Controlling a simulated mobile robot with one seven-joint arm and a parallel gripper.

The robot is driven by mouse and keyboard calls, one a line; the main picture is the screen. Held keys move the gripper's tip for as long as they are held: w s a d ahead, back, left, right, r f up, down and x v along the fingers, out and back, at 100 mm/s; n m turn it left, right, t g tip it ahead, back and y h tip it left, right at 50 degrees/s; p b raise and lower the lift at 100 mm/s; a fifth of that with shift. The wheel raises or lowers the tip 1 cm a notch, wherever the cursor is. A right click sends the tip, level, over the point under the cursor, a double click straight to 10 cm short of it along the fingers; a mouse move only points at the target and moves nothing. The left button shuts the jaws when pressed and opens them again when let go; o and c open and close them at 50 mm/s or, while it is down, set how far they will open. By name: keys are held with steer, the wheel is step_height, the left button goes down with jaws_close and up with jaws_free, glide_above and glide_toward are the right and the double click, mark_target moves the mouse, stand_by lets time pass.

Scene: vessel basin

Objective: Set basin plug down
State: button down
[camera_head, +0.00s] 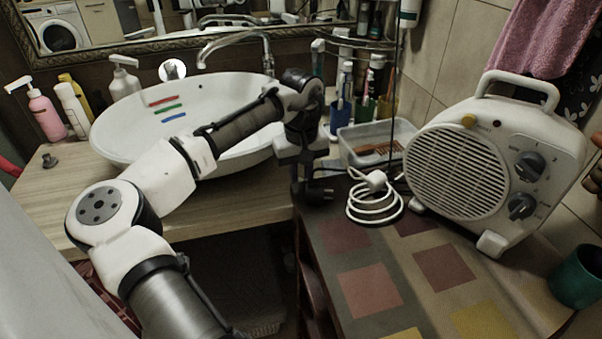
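A small dark grey piece that looks like the basin plug (49,160) sits on the wooden counter, left of the white basin (125,122). My arm reaches across the front of the basin. My gripper (314,192) points down at the basin's right side, near the counter's right end and the edge of the patterned cloth, well apart from the grey piece. Its dark fingertips are small and merge with the shadow. I cannot tell whether they are open or hold anything.
Pump bottles (44,110) stand at the left. A clear tray (396,135) with a brown comb, a coiled white cable (374,205) and a white heater (490,160) are right of my gripper. A green cup (577,277) stands far right. The front of the patterned cloth is clear.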

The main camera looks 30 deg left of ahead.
steer(key=shift+f, duration=0.15)
steer(key=c, duration=1.3)
jaws_free()
step_height(320, 180, up, 12)
steer(key=b, duration=0.1)
steer(key=shift+r, duration=0.2)
